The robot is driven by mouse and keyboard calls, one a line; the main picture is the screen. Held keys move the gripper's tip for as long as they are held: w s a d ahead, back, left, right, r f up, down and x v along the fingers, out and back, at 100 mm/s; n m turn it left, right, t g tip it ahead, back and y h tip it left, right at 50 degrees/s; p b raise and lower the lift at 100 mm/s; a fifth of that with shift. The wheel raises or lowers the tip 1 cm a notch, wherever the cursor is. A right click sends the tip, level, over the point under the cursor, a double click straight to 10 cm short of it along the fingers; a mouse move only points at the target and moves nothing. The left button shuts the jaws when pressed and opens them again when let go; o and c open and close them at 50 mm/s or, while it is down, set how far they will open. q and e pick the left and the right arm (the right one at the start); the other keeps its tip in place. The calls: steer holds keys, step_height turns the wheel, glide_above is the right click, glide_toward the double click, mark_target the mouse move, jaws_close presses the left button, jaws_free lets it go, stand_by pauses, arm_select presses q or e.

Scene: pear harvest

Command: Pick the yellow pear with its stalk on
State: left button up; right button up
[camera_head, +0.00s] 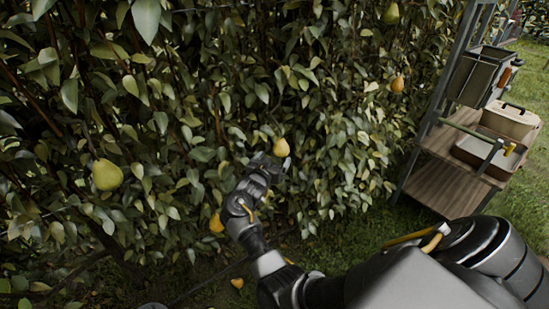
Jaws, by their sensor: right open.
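A yellow pear (281,147) hangs in the leafy hedge near the middle of the view. My right gripper (270,165) is open just below and to the left of this pear. The dark jaws are small here, and I cannot tell whether they touch the pear. The pear's stalk is hard to make out among the leaves. My left gripper is not in view.
A larger yellow-green pear (107,176) hangs at the left. An orange-yellow pear (397,84) and a green pear (391,13) hang at the upper right. Another yellow pear (216,223) shows beside my forearm. A wooden shelf cart (447,183) with bins stands on grass at the right.

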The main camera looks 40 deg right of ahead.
mark_target(283, 148)
steer(key=x, duration=1)
steer(key=shift+w+d+f+p, duration=0.1)
steer(key=shift+w+d+p, duration=0.15)
steer(key=shift+d+p, duration=0.1)
steer(key=shift+a, duration=0.1)
steer(key=c, duration=1.1)
steer(key=shift+s+a+y+p, duration=0.25)
steer(key=shift+y+p, duration=0.15)
steer(key=shift+p, duration=0.95)
steer(key=shift+c, duration=0.2)
steer(key=shift+s+n+g+p, duration=0.15)
steer(key=shift+n+g+p, duration=0.2)
steer(key=shift+p, duration=0.25)
steer(key=shift+a, duration=0.1)
steer(key=shift+f, duration=0.1)
steer(key=shift+y, duration=0.3)
